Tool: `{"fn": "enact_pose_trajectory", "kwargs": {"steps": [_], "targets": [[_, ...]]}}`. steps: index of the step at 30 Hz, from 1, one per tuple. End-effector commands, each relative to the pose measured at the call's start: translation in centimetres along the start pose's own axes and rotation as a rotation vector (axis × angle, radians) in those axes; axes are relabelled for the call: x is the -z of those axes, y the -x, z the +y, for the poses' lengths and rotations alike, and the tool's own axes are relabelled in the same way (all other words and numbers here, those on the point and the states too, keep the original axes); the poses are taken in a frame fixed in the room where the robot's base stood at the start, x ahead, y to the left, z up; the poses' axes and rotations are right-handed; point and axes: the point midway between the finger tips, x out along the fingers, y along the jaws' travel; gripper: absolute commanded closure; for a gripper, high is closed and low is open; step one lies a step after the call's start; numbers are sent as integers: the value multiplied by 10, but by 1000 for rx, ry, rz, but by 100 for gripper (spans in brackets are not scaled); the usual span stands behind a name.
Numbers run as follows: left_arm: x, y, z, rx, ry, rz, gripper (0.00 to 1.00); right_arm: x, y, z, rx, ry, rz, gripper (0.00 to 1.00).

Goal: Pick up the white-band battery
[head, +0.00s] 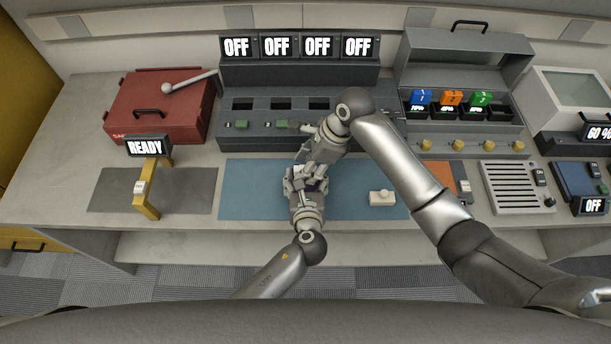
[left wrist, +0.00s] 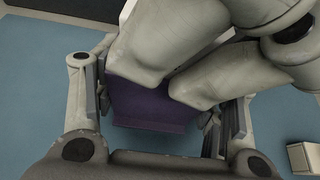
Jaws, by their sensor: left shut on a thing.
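My left gripper (head: 306,184) is over the blue mat, shut on a dark purple block (left wrist: 150,105). In the left wrist view the block sits between its two fingers (left wrist: 160,110), with pale edges showing near its upper part. My right gripper (head: 313,168) comes down from the right and meets the left one. Its thick pale fingers cover the block's upper part, so I cannot tell whether they grip it. I cannot make out for sure whether this block is the white-band battery.
The blue mat (head: 250,190) has a small white block (head: 382,198) on its right. A charger box (head: 462,70) holds blue, orange and green batteries. A bank with several OFF displays (head: 300,75) stands behind. A yellow READY stand (head: 146,200) and a red case (head: 150,105) are left.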

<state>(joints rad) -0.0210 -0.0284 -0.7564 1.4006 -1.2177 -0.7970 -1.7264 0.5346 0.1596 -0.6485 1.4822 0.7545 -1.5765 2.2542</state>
Motion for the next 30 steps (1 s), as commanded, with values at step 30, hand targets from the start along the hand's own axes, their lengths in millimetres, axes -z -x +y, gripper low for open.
{"fn": "enact_pose_trajectory", "kwargs": {"steps": [30], "targets": [[0, 0, 0, 0, 0, 0, 60, -25, 55, -1, 5, 4, -5, 100]]}}
